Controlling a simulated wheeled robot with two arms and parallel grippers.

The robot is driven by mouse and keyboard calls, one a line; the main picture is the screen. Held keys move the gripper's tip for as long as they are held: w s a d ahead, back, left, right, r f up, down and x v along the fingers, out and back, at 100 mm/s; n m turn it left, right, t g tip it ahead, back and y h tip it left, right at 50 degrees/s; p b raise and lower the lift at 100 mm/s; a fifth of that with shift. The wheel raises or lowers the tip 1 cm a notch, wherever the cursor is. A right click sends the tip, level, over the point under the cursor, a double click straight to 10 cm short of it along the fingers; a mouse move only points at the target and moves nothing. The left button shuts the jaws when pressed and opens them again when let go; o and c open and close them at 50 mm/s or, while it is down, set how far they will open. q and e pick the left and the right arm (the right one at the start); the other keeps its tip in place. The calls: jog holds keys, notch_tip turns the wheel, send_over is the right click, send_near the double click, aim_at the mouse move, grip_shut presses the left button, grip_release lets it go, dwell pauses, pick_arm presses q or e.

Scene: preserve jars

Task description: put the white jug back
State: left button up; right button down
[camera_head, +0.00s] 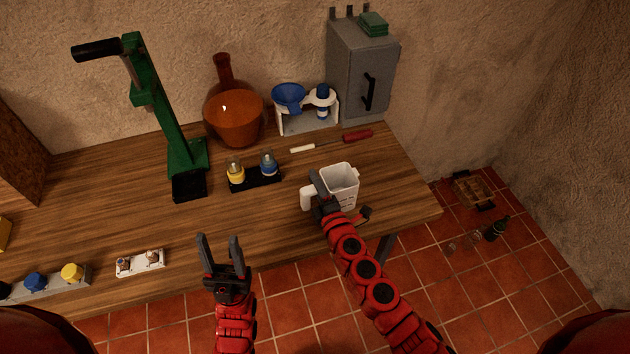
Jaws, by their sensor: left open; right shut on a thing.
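The white jug (341,184) is at the right part of the wooden table, upright, with its handle (307,199) towards the left. My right gripper (340,199) is shut on the jug, in front of it; the exact contact is partly hidden by the gripper. I cannot tell whether the jug's base touches the table. My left gripper (221,243) is open and empty, over the table's front edge, left of the jug.
A black tray (255,182) with yellow and blue-topped jars stands left. Bare wooden table (90,190) shows left.

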jog(key=shift+f, duration=0.2)
jog(key=c, duration=0.8)
grip_release()
jog(key=shift+r, duration=0.1)
